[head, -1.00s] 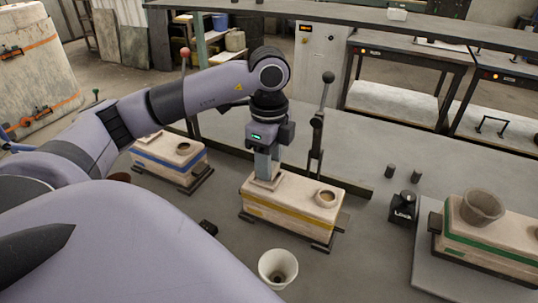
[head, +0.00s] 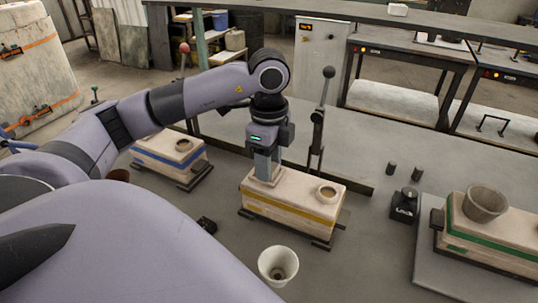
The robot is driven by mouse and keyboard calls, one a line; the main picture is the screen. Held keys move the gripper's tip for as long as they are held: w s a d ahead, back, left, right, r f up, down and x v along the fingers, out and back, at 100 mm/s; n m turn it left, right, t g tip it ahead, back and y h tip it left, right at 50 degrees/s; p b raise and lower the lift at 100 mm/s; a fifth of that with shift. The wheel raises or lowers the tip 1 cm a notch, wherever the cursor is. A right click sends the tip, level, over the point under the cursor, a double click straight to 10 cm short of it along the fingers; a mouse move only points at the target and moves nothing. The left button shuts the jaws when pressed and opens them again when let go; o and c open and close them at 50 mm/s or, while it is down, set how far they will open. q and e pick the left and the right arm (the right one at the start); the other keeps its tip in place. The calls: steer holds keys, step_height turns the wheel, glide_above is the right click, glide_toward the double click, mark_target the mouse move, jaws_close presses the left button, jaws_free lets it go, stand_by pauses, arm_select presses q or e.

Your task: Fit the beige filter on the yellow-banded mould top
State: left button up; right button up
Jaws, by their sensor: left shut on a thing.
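The yellow-banded mould (head: 290,208) is a pale block in the middle of the bench, with a round opening (head: 327,192) near the right end of its top. My left gripper (head: 267,178) points down over the left end of that top. It is shut on a small beige piece, apparently the beige filter (head: 264,183), at the mould's top surface. The fingers hide part of the piece, and I cannot tell whether it is fully seated. My right gripper is not in view.
A blue-banded mould (head: 170,157) stands to the left and a green-banded mould (head: 495,236) to the right, with a grey cup (head: 485,203) on it. A white cup (head: 278,266) stands in front. An upright lever (head: 319,125) rises close behind the yellow-banded mould.

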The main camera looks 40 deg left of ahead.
arm_select(q)
steer(key=shift+f, duration=0.2)
steer(key=o, duration=1.1)
steer(key=shift+s+d+f, duration=0.1)
steer(key=shift+f, duration=0.05)
step_height(320, 180, up, 8)
steer(key=shift+f, duration=0.1)
